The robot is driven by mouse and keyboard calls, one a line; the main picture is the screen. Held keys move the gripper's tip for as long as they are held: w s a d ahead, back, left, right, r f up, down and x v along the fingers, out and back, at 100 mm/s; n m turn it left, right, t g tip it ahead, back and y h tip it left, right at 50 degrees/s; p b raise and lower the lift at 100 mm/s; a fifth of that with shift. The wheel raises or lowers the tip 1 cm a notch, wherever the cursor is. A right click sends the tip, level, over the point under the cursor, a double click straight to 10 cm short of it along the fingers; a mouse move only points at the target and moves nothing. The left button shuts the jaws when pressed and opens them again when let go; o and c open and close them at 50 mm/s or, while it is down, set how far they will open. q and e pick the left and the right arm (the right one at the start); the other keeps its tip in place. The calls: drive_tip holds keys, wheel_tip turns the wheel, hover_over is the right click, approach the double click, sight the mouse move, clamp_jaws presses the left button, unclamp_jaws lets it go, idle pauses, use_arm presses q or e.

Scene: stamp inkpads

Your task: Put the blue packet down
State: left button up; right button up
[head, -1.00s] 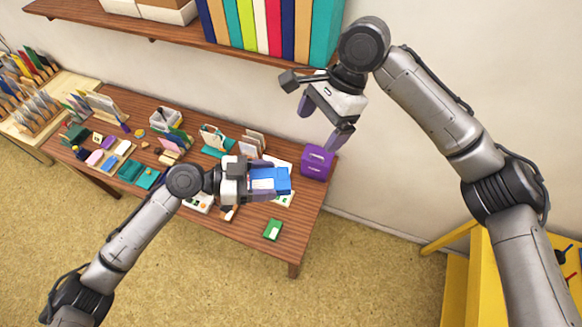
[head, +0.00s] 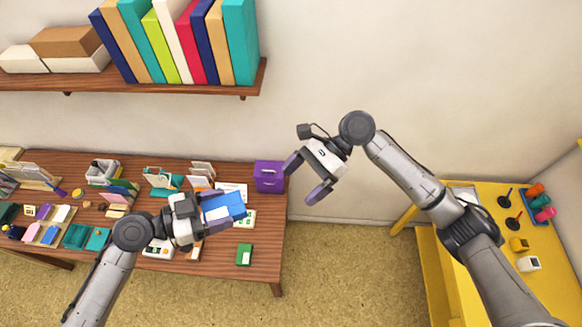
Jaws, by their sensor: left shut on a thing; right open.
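The blue packet (head: 228,205) is held in my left gripper (head: 212,212), which is shut on it. It is blue with a pale part near the fingers. It appears over the right part of the brown wooden table (head: 268,225), hiding part of white papers there. I cannot tell how high above the table it is. My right gripper (head: 308,178) is open and empty, in front of the bare wall to the right of the purple box.
A purple box (head: 269,177) stands at the table's back right corner. A green and white packet (head: 244,254) lies near the front edge. Cards and pads crowd the left. A yellow table (head: 488,205) with stamps is at right. A shelf (head: 200,82) holds binders.

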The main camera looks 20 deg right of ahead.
use_arm(q)
drive_tip(key=shift+a, duration=0.1)
use_arm(e)
drive_tip(key=a+f+t+y, duration=0.1)
drive_tip(key=a+y, duration=0.1)
drive_tip(key=a, duration=1.1)
drive_tip(key=shift+w+f+m+t, duration=0.2)
drive_tip(key=shift+f+m+t, duration=0.1)
drive_tip(key=shift+a, duration=0.1)
drive_tip(key=c, duration=1)
use_arm(q)
drive_tip(key=o, duration=1)
